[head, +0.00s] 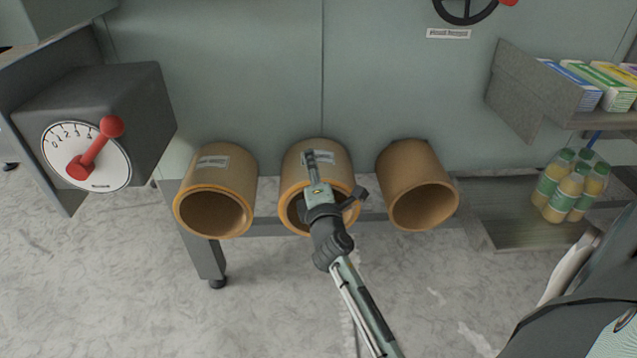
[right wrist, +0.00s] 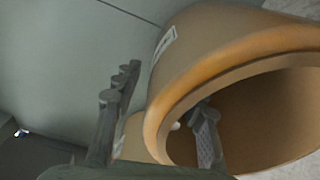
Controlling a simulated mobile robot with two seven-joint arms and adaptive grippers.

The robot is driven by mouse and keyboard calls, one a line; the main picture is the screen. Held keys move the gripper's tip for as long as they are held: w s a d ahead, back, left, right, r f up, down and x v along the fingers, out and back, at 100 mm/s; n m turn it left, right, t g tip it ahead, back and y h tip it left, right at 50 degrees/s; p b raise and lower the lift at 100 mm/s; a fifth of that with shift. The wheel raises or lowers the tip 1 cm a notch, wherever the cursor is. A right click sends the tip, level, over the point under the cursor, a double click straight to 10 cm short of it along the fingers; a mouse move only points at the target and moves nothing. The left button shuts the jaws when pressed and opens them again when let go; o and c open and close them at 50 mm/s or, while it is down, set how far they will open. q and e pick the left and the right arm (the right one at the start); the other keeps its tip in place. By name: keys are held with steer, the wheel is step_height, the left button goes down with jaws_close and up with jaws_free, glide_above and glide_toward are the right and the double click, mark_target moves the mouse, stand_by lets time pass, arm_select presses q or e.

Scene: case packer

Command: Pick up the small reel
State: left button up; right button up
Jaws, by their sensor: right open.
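I cannot make out a small reel for certain in either view. Three orange-brown hollow cylinders stick out in a row from the machine: left (head: 226,180), middle (head: 327,156) and right (head: 409,163). My right gripper (head: 335,173) is open at the mouth of the middle cylinder and covers part of it. In the right wrist view, one finger of the gripper (right wrist: 165,90) is outside a labelled cylinder (right wrist: 190,65) and the other shows in front of its opening. Contact is unclear. A small pale spot (right wrist: 176,126) shows by the rim. My left gripper is out of view.
A dark box with a dial and red lever (head: 90,150) juts out at the left. A shelf (head: 530,85) with cartons (head: 590,80) and a pack of juice bottles (head: 570,187) are at the right. The floor in front is clear.

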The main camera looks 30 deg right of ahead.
steer(key=shift+s+r, duration=0.1)
steer(key=shift+a, duration=0.1)
steer(key=shift+c, duration=1)
jaws_close()
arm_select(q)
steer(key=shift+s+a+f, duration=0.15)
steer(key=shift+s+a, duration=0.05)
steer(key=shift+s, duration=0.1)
arm_select(e)
steer(key=shift+r, duration=0.25)
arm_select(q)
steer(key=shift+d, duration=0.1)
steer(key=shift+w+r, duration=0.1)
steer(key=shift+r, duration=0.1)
